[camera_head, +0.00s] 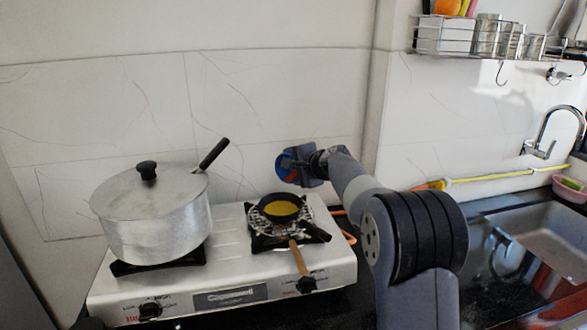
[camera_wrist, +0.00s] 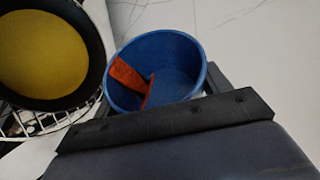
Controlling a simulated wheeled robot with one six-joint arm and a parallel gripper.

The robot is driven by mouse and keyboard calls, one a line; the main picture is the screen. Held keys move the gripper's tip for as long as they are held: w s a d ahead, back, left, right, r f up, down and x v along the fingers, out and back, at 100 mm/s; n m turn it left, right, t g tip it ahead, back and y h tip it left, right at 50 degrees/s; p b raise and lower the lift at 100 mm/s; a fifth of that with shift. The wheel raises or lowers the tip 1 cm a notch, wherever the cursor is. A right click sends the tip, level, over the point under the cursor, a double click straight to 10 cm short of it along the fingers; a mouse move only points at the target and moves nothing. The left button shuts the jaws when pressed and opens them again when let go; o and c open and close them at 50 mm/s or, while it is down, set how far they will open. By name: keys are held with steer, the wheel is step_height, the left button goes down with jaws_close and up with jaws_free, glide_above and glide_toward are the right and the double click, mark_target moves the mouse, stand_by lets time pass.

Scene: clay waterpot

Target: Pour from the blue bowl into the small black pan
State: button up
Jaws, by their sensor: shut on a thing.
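The blue bowl (camera_head: 284,161) is held up above and behind the small black pan (camera_head: 282,220) in the head view. In the wrist view the blue bowl (camera_wrist: 180,62) lies tilted. Its inside looks bare apart from an orange-red piece, which seems to be a finger pad of my gripper. My gripper (camera_head: 300,165) is shut on the bowl's wall. The small black pan sits on the right burner with a yellow layer in it.
A large lidded metal pot (camera_head: 155,222) stands on the left burner of the silver stove (camera_head: 228,250). A wooden handle (camera_head: 300,258) sticks out in front of the pan. A tiled wall (camera_head: 265,100) is close behind. A sink (camera_head: 545,245) lies at right.

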mark_target(291, 154)
steer(key=shift+s+a+r+n+t+b, duration=0.3)
steer(key=shift+n+t+b, duration=0.4)
steer(key=shift+b, duration=1.85)
steer(key=shift+r+h+b, duration=0.15)
steer(key=shift+h+b, duration=0.15)
steer(key=shift+b, duration=0.05)
steer(key=shift+s+a+n+t+b, duration=0.25)
steer(key=shift+n+b, duration=0.25)
steer(key=shift+b, duration=0.5)
steer(key=shift+r+b, duration=0.15)
steer(key=shift+b, duration=0.3)
steer(key=shift+s+n+t+b, duration=0.15)
steer(key=shift+n+t+b, duration=0.25)
steer(key=shift+b, duration=0.55)
steer(key=shift+s+a+n+b, duration=0.15)
steer(key=shift+n+b, duration=0.15)
steer(key=shift+b, duration=0.5)
stand_by(0.7)
steer(key=shift+r+t, duration=0.2)
steer(key=shift+t, duration=0.05)
steer(key=r+p, duration=0.1)
steer(key=p, duration=0.2)
steer(key=shift+r+p, duration=0.35)
steer(key=shift+p, duration=0.05)
steer(key=p, duration=0.1)
steer(key=r+m+g+p, duration=0.1)
steer(key=shift+w+d+p, duration=0.25)
steer(key=shift+w+p, duration=0.05)
steer(key=shift+p, duration=0.1)
